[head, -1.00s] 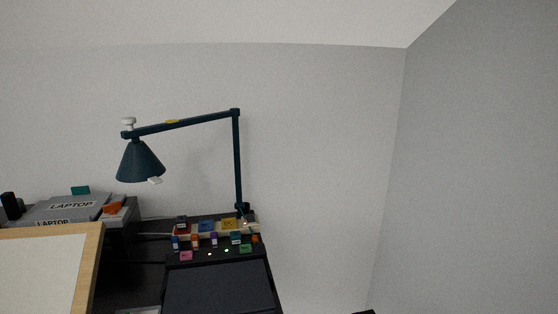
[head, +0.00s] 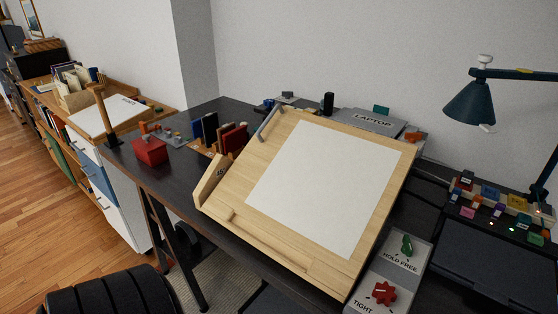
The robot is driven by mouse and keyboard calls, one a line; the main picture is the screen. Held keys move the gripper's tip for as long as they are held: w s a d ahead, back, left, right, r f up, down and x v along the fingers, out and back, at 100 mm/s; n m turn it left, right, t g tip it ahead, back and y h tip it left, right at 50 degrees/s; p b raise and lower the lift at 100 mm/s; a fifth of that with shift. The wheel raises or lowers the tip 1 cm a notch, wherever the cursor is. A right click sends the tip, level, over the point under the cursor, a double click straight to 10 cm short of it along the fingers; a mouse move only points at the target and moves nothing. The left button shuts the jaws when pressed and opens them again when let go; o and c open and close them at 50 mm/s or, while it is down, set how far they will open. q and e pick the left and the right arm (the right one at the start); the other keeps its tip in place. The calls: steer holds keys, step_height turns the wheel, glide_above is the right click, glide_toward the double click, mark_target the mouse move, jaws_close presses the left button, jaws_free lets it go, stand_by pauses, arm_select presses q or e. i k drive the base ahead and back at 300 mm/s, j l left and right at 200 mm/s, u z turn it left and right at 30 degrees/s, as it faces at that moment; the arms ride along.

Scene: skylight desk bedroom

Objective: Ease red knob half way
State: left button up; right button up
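The red knob (head: 382,293) is a lobed knob at the bottom of the head view, on a grey panel (head: 408,274) beside the right edge of the tilted wooden drawing board (head: 372,258). The word "TIGHT" is printed at its lower left. A green knob (head: 407,246) sits farther back on the same panel, with "HOLD FREE" printed below it. The board is raised at a slant and carries a blank white sheet (head: 325,185). Neither of my grippers is in view.
A dark desk (head: 222,112) holds a red box (head: 150,151) and books at the left. A laptop (head: 372,122) lies behind the board. A blue lamp (head: 470,103) and a control panel with coloured tabs (head: 500,208) stand at the right. A black chair (head: 110,296) is at the lower left.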

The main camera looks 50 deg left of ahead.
mark_target(385, 294)
steer(key=k+j+u, duration=0.3)
steer(key=k+j, duration=0.15)
steer(key=j, duration=0.25)
steer(key=k+j+u, duration=0.15)
steer(key=j, duration=0.2)
steer(key=k+l+u, duration=0.2)
steer(key=k, duration=0.35)
steer(key=k+l+u, duration=0.2)
steer(key=k, duration=0.35)
steer(key=i+j, duration=0.3)
steer(key=i, duration=0.25)
steer(key=i+j, duration=0.35)
steer(key=i, duration=0.15)
